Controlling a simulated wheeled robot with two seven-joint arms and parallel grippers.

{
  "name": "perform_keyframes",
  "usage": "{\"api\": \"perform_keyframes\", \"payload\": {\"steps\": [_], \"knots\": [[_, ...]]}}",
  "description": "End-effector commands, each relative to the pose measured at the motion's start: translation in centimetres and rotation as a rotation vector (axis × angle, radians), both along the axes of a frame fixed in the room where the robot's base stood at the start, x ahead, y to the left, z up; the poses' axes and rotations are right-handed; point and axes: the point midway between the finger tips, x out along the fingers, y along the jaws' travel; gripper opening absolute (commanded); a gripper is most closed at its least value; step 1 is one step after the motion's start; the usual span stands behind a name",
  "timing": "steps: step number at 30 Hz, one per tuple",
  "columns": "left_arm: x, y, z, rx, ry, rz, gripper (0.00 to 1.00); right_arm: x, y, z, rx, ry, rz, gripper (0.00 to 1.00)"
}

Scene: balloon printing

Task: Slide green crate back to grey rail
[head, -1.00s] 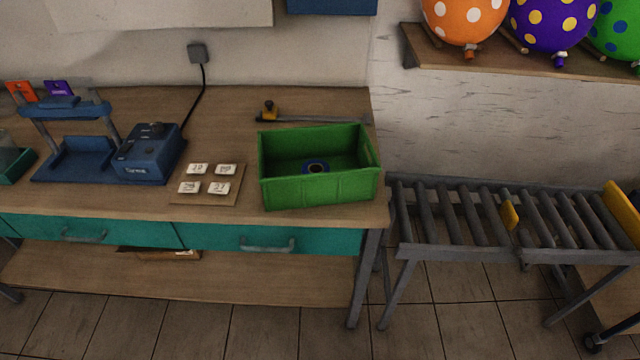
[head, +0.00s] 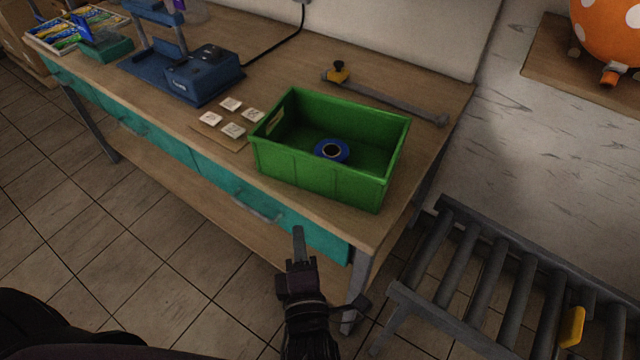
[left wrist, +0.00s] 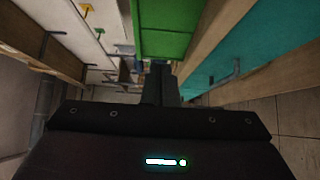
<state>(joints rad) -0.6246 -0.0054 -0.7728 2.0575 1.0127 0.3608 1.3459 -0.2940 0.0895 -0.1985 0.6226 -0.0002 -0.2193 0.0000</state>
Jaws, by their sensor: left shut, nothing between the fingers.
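The green crate (head: 320,178) sits upright near the front right corner of the wooden table, with a blue ring-shaped item (head: 332,150) inside. The grey rail (head: 392,100) lies on the table behind the crate, with bare wood between them. My left gripper (head: 298,242) is shut and empty, in front of the table's front edge and the drawer, apart from the crate. In the left wrist view the shut fingers (left wrist: 160,70) point towards the crate (left wrist: 165,30), which shows at the top. My right gripper is not in view.
A card with white tiles (head: 232,130) lies left of the crate, and a blue machine (head: 205,75) stands further left. A yellow clamp piece (head: 338,72) sits at the rail's left end. A roller conveyor (head: 490,280) stands right of the table.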

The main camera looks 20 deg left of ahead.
Motion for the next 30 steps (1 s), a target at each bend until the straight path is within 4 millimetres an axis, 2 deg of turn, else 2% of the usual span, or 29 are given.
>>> {"api": "perform_keyframes", "payload": {"steps": [7, 15, 18, 24, 30], "knots": [[4.0, 1.6, 0.5, 0.006, -0.003, -0.001, 0.0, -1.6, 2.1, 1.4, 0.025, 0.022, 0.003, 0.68], [9.3, 3.7, 0.4, 0.007, 0.0, -0.002, 0.0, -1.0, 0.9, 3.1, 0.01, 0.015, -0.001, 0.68], [10.7, 2.8, 0.4, 0.003, 0.0, -0.003, 0.0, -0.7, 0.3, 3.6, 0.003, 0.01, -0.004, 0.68], [12.3, 2.1, 0.1, 0.005, 0.002, -0.002, 0.0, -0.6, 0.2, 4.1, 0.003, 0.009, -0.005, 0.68], [12.6, 2.0, -0.1, 0.004, 0.003, -0.002, 0.0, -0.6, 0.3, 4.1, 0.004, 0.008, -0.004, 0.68]]}}
